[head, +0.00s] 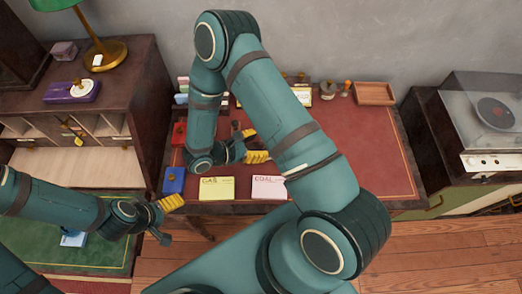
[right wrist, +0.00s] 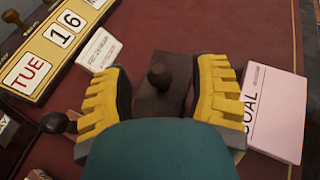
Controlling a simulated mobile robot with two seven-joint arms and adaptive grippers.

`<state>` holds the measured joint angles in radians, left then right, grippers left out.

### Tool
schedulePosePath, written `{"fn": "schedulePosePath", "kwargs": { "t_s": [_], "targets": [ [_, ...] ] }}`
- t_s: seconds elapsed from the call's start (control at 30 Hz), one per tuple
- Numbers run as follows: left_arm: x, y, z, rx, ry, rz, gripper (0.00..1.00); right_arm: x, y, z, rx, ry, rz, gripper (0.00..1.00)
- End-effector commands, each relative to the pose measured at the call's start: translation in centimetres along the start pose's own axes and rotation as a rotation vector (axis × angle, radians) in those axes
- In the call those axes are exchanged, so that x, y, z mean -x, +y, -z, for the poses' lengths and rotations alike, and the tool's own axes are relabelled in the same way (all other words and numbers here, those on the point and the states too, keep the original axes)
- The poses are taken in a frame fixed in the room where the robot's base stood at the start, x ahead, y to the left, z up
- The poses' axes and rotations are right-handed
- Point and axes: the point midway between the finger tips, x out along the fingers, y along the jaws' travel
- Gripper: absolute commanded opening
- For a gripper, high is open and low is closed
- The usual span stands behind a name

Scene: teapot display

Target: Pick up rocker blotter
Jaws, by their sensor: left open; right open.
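The rocker blotter (right wrist: 158,106), a dark brown block with a round knob on top, is in the right wrist view between the two yellow-padded fingers of my right gripper (right wrist: 165,66). The fingers stand open on either side of it, with no clear grip on it. In the head view my right gripper (head: 254,146) is low over the left part of the red desk top (head: 385,150), and the arm hides much around it; I cannot make out the blotter surely there. My left gripper (head: 168,219) is open and empty, in front of the desk's left front corner.
A pink COAL pad (right wrist: 277,112) lies close right of the right gripper, and a date calendar (right wrist: 46,50) and white card (right wrist: 99,50) lie to its left. A yellow GAS pad (head: 216,188) and blue box (head: 174,180) line the front edge.

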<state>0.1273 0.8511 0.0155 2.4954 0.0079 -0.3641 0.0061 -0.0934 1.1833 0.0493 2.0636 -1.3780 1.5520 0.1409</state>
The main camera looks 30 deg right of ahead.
Motion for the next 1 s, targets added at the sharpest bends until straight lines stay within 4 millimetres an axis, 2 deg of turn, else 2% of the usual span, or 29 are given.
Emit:
{"fn": "schedulePosePath", "kwargs": {
  "t_s": [0.13,0.4,0.57,0.6,0.87,1.0],
  "targets": [
    [-0.04,-0.01,-0.03,0.000,-0.001,0.000,0.92,-1.29,0.02,0.00,-0.001,0.000,0.000,0.60],
    [-0.03,-0.01,-0.03,0.000,-0.001,0.000,0.92,-1.42,0.05,-0.01,-0.001,0.001,-0.001,0.58],
    [-0.03,-0.01,-0.03,0.000,-0.001,0.000,0.92,-1.40,0.05,0.00,-0.001,0.001,-0.001,0.02],
    [-0.03,-0.01,-0.03,0.000,-0.001,0.000,0.92,-1.40,0.05,-0.01,-0.001,0.001,-0.001,0.00],
    [-0.02,-0.01,-0.03,0.000,-0.001,0.000,0.92,-1.38,0.07,-0.05,-0.002,0.000,-0.001,0.00],
    [0.12,0.05,0.02,0.000,0.000,0.000,0.92,-1.02,0.13,-0.87,-0.004,0.000,-0.002,0.00]
  ]
}}
